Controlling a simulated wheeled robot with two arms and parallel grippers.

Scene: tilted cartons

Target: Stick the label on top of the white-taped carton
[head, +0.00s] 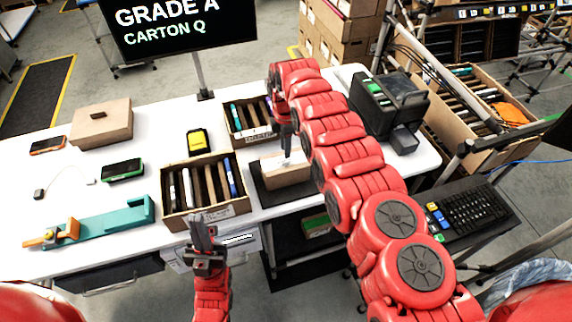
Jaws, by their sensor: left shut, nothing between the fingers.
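A small tan carton (287,177) with a pale strip on top sits on a black pad (262,196) at the table's front right. My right gripper (287,150) points down just over the carton's top. A small white patch lies under its fingertips; I cannot tell whether it is a label or the tape, nor whether the gripper touches it. Whether its fingers are open is unclear. My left gripper (202,232) is shut and empty, in front of the box of cartons at the table's front edge. A white printed slip (237,239) shows beside it.
Two open boxes, one in front (206,212) and one behind (240,134), hold upright cartons. A black printer (390,103) stands right of my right arm. A yellow device (198,141), a brown box (101,123) and a teal tool (105,222) lie left. The table's left middle has free room.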

